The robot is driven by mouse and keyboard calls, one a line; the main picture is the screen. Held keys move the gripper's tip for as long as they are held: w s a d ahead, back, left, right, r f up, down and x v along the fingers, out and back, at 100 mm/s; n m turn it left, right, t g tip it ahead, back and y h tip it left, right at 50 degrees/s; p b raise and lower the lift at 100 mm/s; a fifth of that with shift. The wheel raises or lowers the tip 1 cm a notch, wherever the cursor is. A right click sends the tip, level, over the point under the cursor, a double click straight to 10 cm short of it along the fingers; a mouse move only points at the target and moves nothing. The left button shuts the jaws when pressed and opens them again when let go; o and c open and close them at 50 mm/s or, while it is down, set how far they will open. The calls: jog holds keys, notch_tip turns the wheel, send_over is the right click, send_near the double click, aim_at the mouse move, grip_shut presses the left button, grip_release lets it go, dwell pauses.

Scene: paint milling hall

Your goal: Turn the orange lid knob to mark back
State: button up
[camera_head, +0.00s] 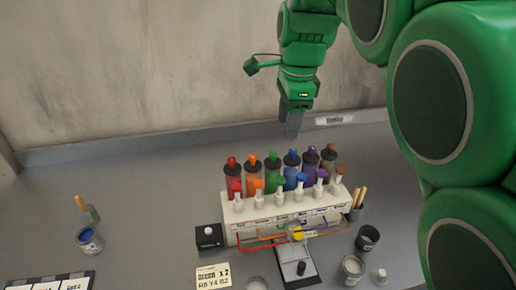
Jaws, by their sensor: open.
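A white dispenser rack (236,227) stands on the grey bench with a back row of coloured canisters under dark lids. The orange lid knob (252,158) sits on top of the orange canister (252,180), second from the left. It is small, and I cannot read its pointing direction or any marks around it. My gripper (293,130) hangs behind and above the rack, to the right of the orange knob and apart from it. It points down, is open and holds nothing visible.
Neighbouring knobs are red (231,160), blue (292,153) and purple (311,150). In front stand white bottles with coloured caps, a scale (300,269) and a recipe card (213,276). Cups and brushes (359,197) are at right.

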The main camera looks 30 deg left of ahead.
aim_at(253, 156)
jog(key=a+f+m, duration=0.1)
jog(key=a, duration=0.1)
jog(key=s+a+f, duration=0.1)
jog(key=a, duration=0.2)
jog(key=a+f+m+h, duration=0.1)
jog(key=a+f, duration=0.1)
jog(key=a, duration=0.1)
jog(key=shift+s+a+m, duration=0.2)
jog(key=shift+s+m, duration=0.1)
jog(key=shift+s, duration=0.05)
jog(key=shift+f, duration=3.85)
jog(key=shift+c, duration=0.3)
grip_shut()
